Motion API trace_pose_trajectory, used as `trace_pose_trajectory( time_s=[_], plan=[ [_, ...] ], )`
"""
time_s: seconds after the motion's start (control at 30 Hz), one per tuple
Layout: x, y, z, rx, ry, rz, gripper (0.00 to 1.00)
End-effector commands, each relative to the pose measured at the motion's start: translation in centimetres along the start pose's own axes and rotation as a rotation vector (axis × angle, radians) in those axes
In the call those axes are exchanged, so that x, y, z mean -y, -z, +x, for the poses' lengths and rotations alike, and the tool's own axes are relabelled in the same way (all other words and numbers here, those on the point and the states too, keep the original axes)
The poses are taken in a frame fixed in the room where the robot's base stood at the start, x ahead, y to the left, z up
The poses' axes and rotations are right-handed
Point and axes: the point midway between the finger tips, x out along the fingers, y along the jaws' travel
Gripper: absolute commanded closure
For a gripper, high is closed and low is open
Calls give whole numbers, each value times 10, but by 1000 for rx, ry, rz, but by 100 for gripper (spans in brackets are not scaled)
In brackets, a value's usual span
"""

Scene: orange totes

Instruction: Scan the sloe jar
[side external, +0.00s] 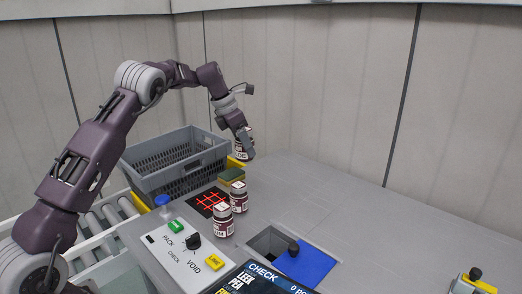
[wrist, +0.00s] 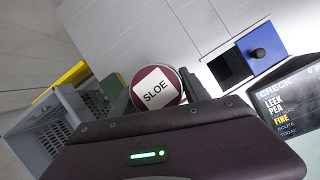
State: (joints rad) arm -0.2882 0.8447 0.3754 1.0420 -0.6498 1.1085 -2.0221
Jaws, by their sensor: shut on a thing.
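My gripper (side external: 242,150) is raised above the counter, right of the grey crate. It is shut on the sloe jar (side external: 240,153), mostly hidden by the fingers in the side view. In the wrist view the sloe jar (wrist: 157,88) shows its dark red lid with a white SLOE label between the fingers (wrist: 155,92). The scanner window (side external: 209,202), a black square with a red glowing grid, lies in the counter below and left of my gripper. The jar is well clear of it.
Two similar jars, one nearer (side external: 223,222) and one farther (side external: 239,197), stand right of the scanner. A sponge (side external: 231,177) lies behind it. The grey crate (side external: 160,180) stands left. A square opening with a blue sliding cover (side external: 307,262) and a CHECK screen (side external: 262,284) are in front.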

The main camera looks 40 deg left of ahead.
Motion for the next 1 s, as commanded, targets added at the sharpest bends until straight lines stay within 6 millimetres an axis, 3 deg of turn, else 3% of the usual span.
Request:
trace_pose_trajectory(
  time_s=[0.2,0.5,0.7,1.0],
  plan=[
    [-37,50,-22,3,-3,-6,100],
    [-62,102,-40,7,1,2,100],
    [-61,112,-6,6,2,5,100],
    [-61,124,23,5,2,4,100]
  ],
)
